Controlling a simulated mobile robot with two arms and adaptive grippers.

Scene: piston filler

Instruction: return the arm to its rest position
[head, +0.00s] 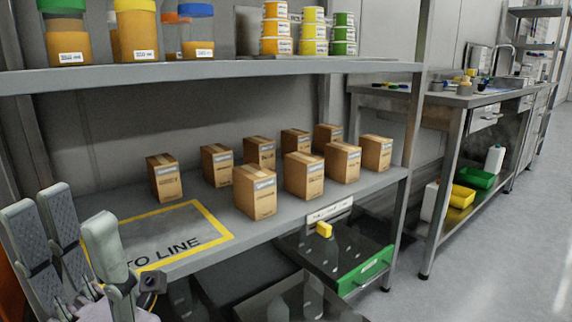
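My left gripper (62,222) is at the lower left of the head view, in front of the middle shelf's left end. Its grey padded fingers point up and stand apart, with nothing between them. It is beside the yellow-framed area (178,238) marked "TO LINE", which is bare where it shows. The gripper hides part of the shelf's left end. My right gripper is out of view.
Several cardboard boxes (255,192) stand on the middle shelf. Jars (137,30) and stacked tubs (276,28) stand on the upper shelf (200,72). A green-fronted bin (365,270) is below. A sink bench (450,98) stands at right, with clear floor (500,250) before it.

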